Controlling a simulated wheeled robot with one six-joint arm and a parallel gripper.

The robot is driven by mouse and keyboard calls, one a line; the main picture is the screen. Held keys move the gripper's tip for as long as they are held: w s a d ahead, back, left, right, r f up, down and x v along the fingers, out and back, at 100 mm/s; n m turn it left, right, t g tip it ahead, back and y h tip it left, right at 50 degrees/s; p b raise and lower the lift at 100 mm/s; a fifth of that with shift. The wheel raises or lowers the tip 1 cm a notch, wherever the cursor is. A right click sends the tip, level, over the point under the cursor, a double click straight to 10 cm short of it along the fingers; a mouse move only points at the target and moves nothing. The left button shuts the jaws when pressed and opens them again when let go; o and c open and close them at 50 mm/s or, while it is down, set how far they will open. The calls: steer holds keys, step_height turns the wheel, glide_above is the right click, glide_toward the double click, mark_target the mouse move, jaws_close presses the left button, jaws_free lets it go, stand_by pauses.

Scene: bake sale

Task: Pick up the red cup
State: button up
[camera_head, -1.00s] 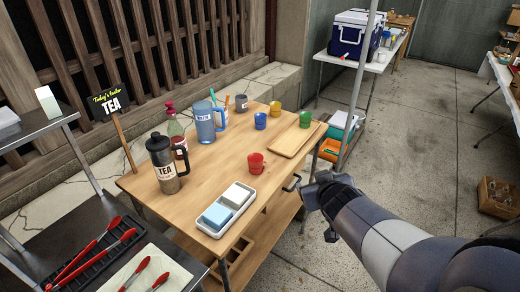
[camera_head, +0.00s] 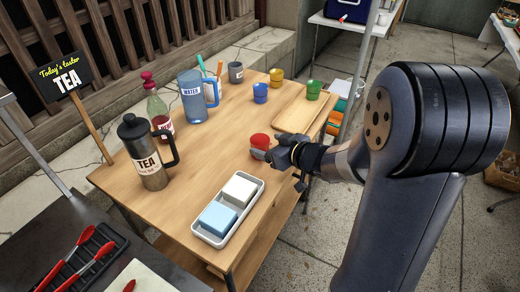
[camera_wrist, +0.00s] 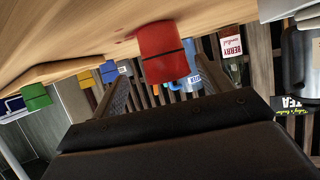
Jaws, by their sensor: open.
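The red cup (camera_head: 260,140) stands on the wooden table near its right edge, partly hidden by my gripper. My gripper (camera_head: 272,156) reaches in low from the right, close against the cup. In the wrist view, which is upside down, the red cup (camera_wrist: 163,50) is centred between the two open fingers of my gripper (camera_wrist: 161,70). The fingertips are at either side of the cup, with gaps showing. I cannot tell how deep the cup sits between them.
A wooden board (camera_head: 298,118) lies just behind the cup. A white tray (camera_head: 214,239) with two blocks is in front. Blue (camera_head: 260,93), green (camera_head: 313,90) and yellow (camera_head: 276,75) cups stand farther back. The tea jug (camera_head: 148,160) and water pitcher (camera_head: 192,100) are to the left.

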mark_target(255, 140)
steer(key=x, duration=0.4)
steer(key=shift+a+r+b, duration=0.25)
steer(key=shift+a+b, duration=0.05)
steer(key=shift+a, duration=0.2)
steer(key=shift+w+a+f, duration=0.15)
steer(key=shift+w+a, duration=0.1)
steer(key=shift+w, duration=0.15)
steer(key=shift+c, duration=0.5)
steer(key=c, duration=0.9)
steer(key=shift+c, duration=0.2)
